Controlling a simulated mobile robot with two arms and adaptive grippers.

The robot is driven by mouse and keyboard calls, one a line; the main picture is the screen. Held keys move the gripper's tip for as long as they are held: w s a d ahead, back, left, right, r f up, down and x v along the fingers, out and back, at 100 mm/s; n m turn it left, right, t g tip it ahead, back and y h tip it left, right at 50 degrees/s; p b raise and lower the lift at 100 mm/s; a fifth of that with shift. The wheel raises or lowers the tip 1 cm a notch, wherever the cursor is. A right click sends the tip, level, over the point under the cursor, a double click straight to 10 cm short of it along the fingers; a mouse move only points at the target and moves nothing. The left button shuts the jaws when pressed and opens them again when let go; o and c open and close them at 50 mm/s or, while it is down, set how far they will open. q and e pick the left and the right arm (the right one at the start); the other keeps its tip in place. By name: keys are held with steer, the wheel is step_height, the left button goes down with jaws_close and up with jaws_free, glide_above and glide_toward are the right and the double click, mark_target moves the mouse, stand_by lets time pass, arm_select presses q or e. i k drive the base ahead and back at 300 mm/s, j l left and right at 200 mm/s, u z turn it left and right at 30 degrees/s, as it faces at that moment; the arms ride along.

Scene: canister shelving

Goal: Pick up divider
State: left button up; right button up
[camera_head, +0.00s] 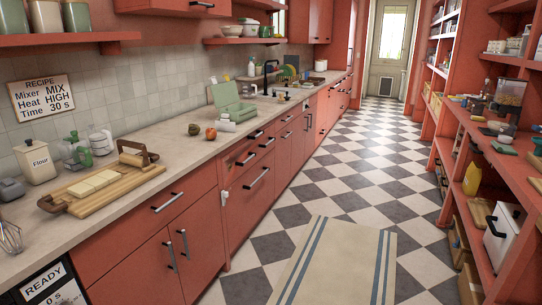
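Neither of my grippers is in view. I cannot tell for sure which thing is the divider. A dark brown wooden piece (150,153) with an upright, frame-like shape stands at the board's far end, beside a pale wooden part (131,160). Another brown wooden piece (52,205) sits at the board's near end.
The counter (180,157) also carries a flour canister (36,163), a whisk (10,237), a red tomato-like item (211,133) and a green case (229,101). Red shelves (500,150) line the right side. The checkered floor with a striped rug (338,260) is clear.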

mark_target(224, 124)
steer(key=i+l, duration=0.1)
steer(key=i, duration=0.5)
steer(key=i+l+u, duration=0.1)
steer(key=i, duration=0.5)
steer(key=i+l, duration=0.2)
steer(key=i, duration=0.35)
